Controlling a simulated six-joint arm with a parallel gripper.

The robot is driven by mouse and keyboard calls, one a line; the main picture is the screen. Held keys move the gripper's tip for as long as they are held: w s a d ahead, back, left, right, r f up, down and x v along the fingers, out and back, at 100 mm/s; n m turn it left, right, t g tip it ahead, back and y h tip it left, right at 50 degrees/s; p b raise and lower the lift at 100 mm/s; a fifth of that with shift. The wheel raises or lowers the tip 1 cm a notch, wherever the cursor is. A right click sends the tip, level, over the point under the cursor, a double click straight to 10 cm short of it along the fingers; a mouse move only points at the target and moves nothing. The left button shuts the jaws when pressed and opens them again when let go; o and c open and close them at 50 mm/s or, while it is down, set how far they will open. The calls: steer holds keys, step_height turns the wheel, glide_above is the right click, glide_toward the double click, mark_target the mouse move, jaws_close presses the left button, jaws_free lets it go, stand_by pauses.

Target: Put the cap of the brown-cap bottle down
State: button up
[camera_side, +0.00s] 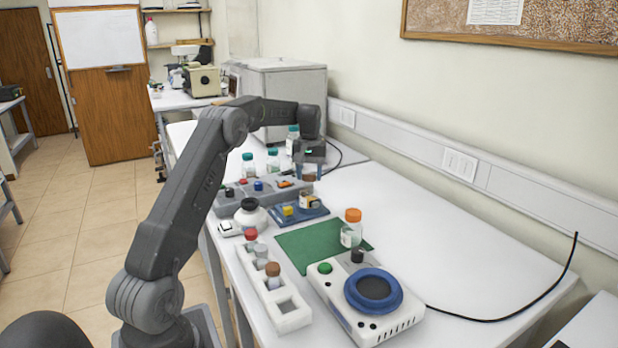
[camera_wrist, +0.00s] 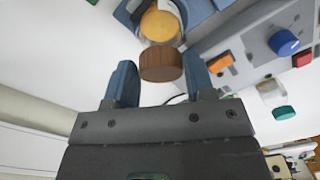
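My gripper (camera_side: 309,179) is over the far part of the bench, above the blue station. The cap also shows between the fingers in the side view (camera_side: 309,177). Below it, a small bottle (camera_side: 311,201) stands on the blue station (camera_side: 316,213), apart from the cap. In the wrist view, a round yellow-orange top (camera_wrist: 160,25) with a clear rim shows beyond the cap; I cannot tell whether it is the open bottle.
A grey control box (camera_side: 232,206) with coloured knobs lies close by; teal-capped bottles (camera_side: 249,165) stand behind it. A white rack (camera_side: 290,318) holds capped vials, one brown-capped (camera_side: 273,270).

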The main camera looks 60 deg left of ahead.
steer(key=c, duration=0.6)
steer(key=shift+r, duration=0.1)
